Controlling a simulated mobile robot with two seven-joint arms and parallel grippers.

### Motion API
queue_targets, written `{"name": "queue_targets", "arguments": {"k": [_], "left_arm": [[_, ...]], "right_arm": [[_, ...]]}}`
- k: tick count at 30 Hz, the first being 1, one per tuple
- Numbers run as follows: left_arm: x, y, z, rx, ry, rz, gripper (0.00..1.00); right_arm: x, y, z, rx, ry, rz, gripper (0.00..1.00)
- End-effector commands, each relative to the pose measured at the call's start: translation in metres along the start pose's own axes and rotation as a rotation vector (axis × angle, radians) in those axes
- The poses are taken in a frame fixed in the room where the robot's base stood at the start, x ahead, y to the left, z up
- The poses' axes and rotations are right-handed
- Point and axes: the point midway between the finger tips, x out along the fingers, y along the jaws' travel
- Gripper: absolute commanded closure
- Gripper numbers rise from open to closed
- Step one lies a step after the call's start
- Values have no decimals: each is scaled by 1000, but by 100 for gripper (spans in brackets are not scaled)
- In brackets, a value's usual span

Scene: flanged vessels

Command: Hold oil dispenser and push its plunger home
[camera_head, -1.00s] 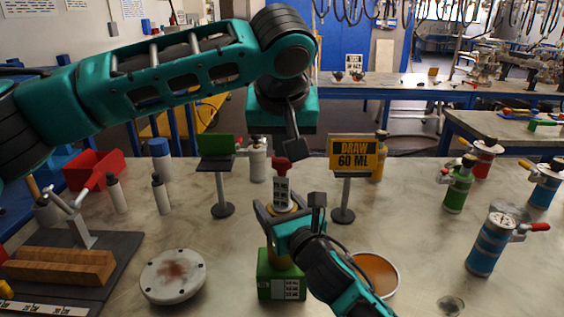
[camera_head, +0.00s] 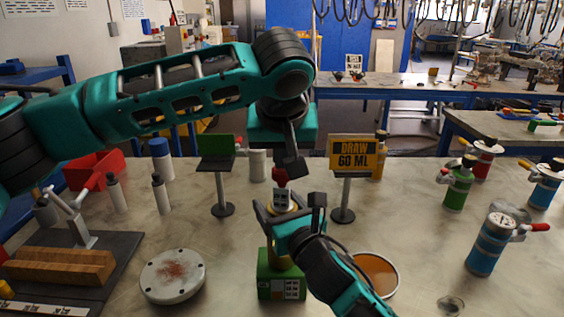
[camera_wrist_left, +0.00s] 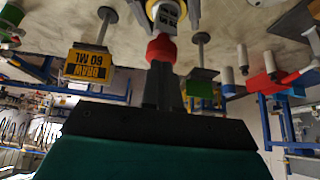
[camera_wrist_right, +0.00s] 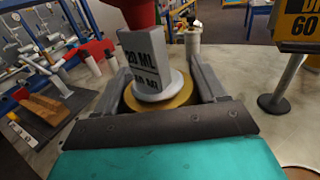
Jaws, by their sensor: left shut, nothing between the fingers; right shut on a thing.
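The oil dispenser has a green base (camera_head: 281,277), a brass body, and a pale plunger stem (camera_head: 283,196) with a red knob (camera_head: 280,177) on top. It stands upright on the bench. The right wrist view shows ML markings on the stem (camera_wrist_right: 146,62) and a brass collar (camera_wrist_right: 160,104). My right gripper (camera_head: 283,209) is shut around the dispenser's upper body. My left gripper (camera_head: 290,168) is shut and empty, pointing down over the knob. In the left wrist view its fingertips (camera_wrist_left: 162,70) appear to touch the knob (camera_wrist_left: 161,47). My right gripper hides part of the body.
A yellow "DRAW 60 ML" sign (camera_head: 354,154) and a green-topped stand (camera_head: 216,147) flank the dispenser behind. A dish of amber liquid (camera_head: 385,268) lies right, a pale flanged disc (camera_head: 172,275) left. Several coloured canisters stand at the right.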

Motion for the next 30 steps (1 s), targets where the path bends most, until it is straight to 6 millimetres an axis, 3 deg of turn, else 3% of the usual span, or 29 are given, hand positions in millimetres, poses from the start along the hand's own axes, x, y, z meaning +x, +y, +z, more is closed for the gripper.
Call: {"name": "queue_targets", "arguments": {"k": [25,30], "left_arm": [[31,0,20,0,-5,-2,100],[27,0,17,-1,-3,-2,100]], "right_arm": [[0,0,-1,1,2,0,76],[0,0,-1,1,2,0,76]]}}
